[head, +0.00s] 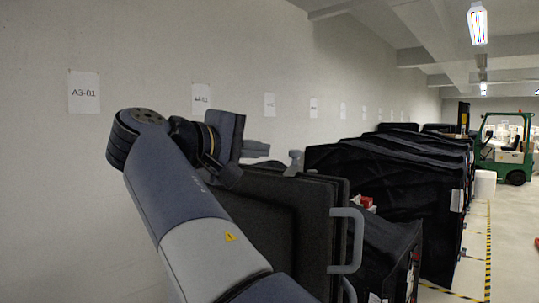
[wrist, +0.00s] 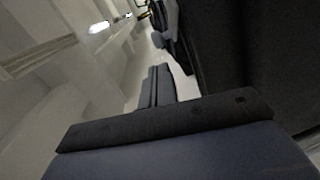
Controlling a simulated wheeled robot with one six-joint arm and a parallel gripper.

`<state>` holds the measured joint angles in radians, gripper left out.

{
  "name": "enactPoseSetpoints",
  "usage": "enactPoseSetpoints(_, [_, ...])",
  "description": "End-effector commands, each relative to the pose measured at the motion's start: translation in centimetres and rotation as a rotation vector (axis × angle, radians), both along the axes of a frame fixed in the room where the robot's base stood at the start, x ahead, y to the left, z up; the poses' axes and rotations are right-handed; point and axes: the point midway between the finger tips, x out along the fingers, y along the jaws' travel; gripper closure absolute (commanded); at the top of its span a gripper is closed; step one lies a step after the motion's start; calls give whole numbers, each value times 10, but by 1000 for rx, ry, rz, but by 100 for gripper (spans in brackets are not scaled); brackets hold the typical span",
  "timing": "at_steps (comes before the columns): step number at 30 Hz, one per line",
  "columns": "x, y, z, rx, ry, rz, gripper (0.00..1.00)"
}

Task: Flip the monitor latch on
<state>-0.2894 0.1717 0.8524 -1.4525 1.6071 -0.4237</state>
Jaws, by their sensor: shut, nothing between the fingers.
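A black panel with a raised frame, which looks like the monitor (head: 285,225), stands upright in the head view. A grey handle (head: 347,240) is on its right side. A small grey upright piece, which looks like the latch (head: 294,162), sits at its top edge. My gripper (head: 268,153) is just left of this piece, at about its height; whether they touch is unclear. My gripper (wrist: 162,85) is shut and empty in the wrist view. A large dark surface (wrist: 260,50), perhaps the panel, fills that view's upper right.
Black covered carts (head: 385,185) stand in a row behind and right of the panel. A pale wall (head: 50,200) with paper labels runs along the left. A green forklift (head: 505,150) is at the far right.

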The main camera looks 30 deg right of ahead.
Motion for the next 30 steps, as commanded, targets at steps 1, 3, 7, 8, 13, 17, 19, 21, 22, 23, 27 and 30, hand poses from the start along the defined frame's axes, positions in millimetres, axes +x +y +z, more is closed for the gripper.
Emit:
enactPoseSetpoints(1, [-2,10,-1,2,-1,6,100])
enactPoseSetpoints(3, [-6,21,1,0,-2,5,100])
enactPoseSetpoints(7, [-11,39,4,-1,0,3,100])
enactPoseSetpoints(8, [-13,42,4,0,1,3,100])
enactPoseSetpoints(13, [-17,53,6,0,0,1,100])
enactPoseSetpoints(17, [-18,55,7,0,0,-1,100])
enactPoseSetpoints(19, [-18,55,7,0,0,-1,100])
enactPoseSetpoints(21, [-18,55,7,0,0,-1,100])
enactPoseSetpoints(22, [-18,55,7,0,0,-1,100])
enactPoseSetpoints(23, [-18,55,7,0,0,-1,100])
enactPoseSetpoints(27, [-18,53,5,8,5,0,100])
enactPoseSetpoints(30, [-15,49,-2,42,22,9,100])
